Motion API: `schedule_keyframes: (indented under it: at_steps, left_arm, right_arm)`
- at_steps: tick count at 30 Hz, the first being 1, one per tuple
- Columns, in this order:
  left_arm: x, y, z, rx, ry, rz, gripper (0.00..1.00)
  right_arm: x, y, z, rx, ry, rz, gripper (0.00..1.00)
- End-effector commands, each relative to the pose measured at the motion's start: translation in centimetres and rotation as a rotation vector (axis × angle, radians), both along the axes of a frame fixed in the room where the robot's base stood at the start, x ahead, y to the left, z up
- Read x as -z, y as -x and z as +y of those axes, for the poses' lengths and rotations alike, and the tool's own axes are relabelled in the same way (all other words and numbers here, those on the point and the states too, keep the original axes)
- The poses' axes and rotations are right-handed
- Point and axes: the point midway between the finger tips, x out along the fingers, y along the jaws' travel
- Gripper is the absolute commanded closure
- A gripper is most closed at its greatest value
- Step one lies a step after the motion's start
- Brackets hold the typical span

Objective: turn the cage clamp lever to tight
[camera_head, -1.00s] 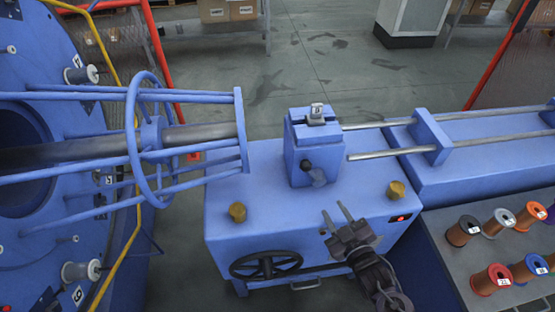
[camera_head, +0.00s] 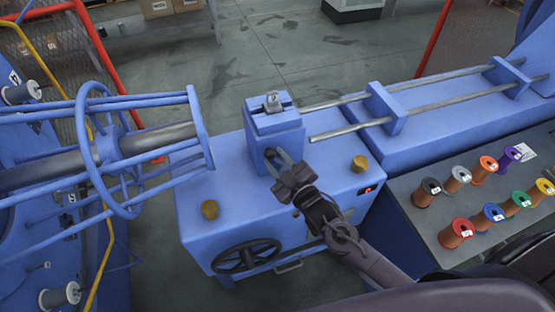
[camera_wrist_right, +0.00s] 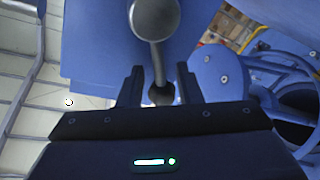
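The cage clamp is a blue block (camera_head: 274,128) on the blue machine bench. Its lever shows in the right wrist view as a grey round hub and rod (camera_wrist_right: 155,20) ending in a dark ball knob (camera_wrist_right: 161,95). In the head view the lever is mostly hidden behind my right gripper (camera_head: 279,162), which is at the block's front face. In the right wrist view my right gripper (camera_wrist_right: 160,86) has its fingers apart on either side of the knob, with narrow gaps that look clear. My left gripper is out of view.
The blue tube cage (camera_head: 200,130) is left of the block, and two rails (camera_head: 345,128) run right. Brass knobs (camera_head: 209,209) (camera_head: 359,164) and a black handwheel (camera_head: 246,256) are on the bench. Several wire spools stand on a grey table (camera_head: 415,212) at right.

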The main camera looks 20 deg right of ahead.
Motion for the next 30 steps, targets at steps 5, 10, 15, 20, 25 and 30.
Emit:
schedule_keyframes:
  at_steps: [5, 10, 15, 20, 25, 30]
  left_arm:
    - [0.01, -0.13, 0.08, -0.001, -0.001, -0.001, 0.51]
    - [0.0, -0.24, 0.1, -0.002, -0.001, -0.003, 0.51]
    - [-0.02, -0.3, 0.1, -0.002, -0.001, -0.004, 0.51]
    - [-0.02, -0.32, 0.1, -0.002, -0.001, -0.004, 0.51]
    - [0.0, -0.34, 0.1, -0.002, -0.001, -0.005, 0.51]
    - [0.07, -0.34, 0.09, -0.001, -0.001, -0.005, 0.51]
  right_arm:
    - [0.04, 0.03, 0.0, 0.0, 0.0, 0.0, 0.73]
    - [0.04, 0.05, -0.02, 0.0, 0.0, 0.001, 0.96]
    - [0.02, 0.05, 0.0, 0.0, 0.0, 0.0, 1.0]
    - [0.0, 0.05, 0.01, 0.0, -0.001, -0.001, 1.0]
    - [-0.04, 0.05, -0.07, -0.001, -0.02, 0.0, 1.0]
    - [-0.19, 0.03, -0.48, 0.001, -0.084, 0.002, 1.0]
